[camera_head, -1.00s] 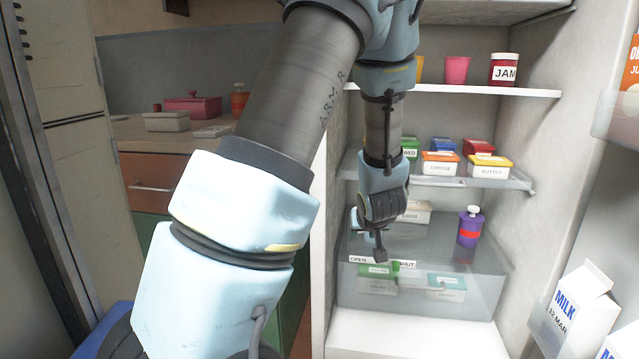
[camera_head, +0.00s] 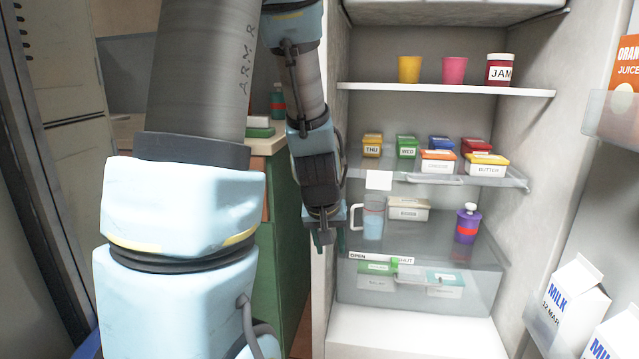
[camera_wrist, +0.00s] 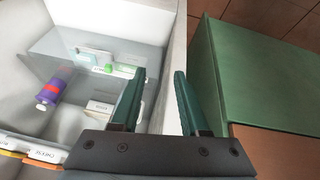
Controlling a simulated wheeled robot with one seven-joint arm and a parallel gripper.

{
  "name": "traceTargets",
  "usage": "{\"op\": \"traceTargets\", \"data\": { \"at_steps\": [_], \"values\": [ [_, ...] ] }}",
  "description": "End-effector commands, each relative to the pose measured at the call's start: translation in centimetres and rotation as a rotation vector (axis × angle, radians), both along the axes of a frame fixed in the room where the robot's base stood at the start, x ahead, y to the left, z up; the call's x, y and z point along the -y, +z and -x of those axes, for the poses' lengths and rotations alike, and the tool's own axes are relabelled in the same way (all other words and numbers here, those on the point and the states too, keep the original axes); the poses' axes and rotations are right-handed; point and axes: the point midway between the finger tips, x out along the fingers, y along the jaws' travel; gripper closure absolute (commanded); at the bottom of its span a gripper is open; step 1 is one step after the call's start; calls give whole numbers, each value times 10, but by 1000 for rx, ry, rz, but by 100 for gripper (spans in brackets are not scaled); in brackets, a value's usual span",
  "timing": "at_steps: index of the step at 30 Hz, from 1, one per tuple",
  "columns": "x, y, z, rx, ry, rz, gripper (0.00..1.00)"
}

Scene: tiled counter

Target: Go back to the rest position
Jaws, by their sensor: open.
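My gripper (camera_head: 325,238) hangs in front of the left wall of an open fridge, pointing down. In the wrist view its two green fingers (camera_wrist: 158,100) are apart with nothing between them. Below them are the fridge's side wall and the gap beside the green cabinet. A mug (camera_head: 373,218) with a pale blue body and white handle stands just right of my gripper, on the clear drawer's top. My arm comes down from the upper left.
A beige box (camera_head: 408,209) and a purple bottle (camera_head: 467,224) stand on the clear drawer (camera_head: 470,285). Small labelled boxes sit on the shelf above. Milk cartons (camera_head: 575,295) are in the door at right. A green cabinet (camera_head: 280,255) stands left of the fridge.

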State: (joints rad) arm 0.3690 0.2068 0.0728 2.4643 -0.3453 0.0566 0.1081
Motion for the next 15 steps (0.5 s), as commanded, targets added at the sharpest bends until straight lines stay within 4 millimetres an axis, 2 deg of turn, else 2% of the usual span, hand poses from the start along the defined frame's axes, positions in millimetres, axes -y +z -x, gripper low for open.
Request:
{"op": "traceTargets", "data": {
  "at_steps": [3,11,12,15],
  "values": [
    [-29,7,27,-81,-9,-22,55],
    [-89,18,88,-248,-20,-114,55],
    [-93,25,93,-262,-21,-123,55],
    [-90,45,91,-260,-25,-121,55]
  ]
}}
